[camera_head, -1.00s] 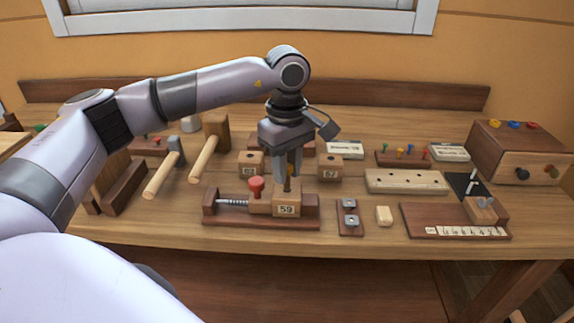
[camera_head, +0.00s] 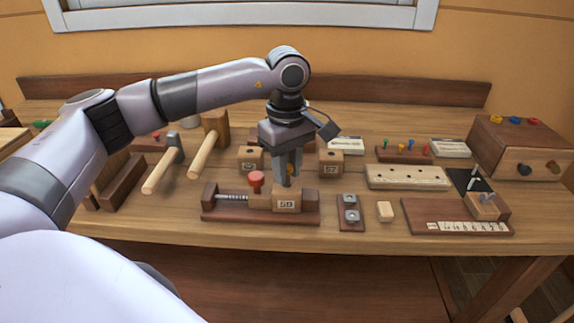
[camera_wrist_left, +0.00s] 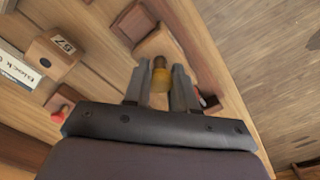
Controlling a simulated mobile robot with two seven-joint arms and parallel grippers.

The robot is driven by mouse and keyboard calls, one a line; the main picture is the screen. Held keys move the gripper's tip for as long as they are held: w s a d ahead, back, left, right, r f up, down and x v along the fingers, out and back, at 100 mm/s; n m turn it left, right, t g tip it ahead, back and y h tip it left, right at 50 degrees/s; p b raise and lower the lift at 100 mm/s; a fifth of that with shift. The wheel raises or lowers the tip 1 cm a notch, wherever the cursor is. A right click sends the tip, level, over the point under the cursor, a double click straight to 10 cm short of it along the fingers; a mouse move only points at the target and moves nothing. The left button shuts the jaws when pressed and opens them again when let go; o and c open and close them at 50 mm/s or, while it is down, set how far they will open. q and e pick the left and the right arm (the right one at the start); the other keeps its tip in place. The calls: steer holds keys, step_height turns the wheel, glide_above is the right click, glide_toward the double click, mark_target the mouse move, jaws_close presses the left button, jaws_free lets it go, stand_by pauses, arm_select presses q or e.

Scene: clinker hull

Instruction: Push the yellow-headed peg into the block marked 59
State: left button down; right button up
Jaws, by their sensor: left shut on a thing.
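My left gripper (camera_head: 288,176) points down over the block marked 59 (camera_head: 287,205), shut on the yellow-headed peg. In the left wrist view the yellow head (camera_wrist_left: 162,80) sits between the fingertips, and the peg's brown shaft (camera_wrist_left: 159,62) points at the block (camera_wrist_left: 155,43). In the head view only the brown shaft (camera_head: 288,182) shows, upright below the fingers at the block's top; how deep it sits in the hole cannot be told. The block rests in a dark wooden vise (camera_head: 215,213) with a metal screw. My right gripper is not in view.
A red knob (camera_head: 256,180) stands close left of the gripper. Blocks marked 62 (camera_head: 250,160) and 67 (camera_head: 331,163) stand behind. Mallets (camera_head: 211,145) lie left.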

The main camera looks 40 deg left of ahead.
arm_select(q)
steer(key=shift+f, duration=0.25)
steer(key=shift+s, duration=0.1)
steer(key=c, duration=0.8)
jaws_free()
step_height(320, 180, up, 8)
steer(key=p, duration=0.5)
steer(key=shift+r+p, duration=0.1)
steer(key=shift+p, duration=0.2)
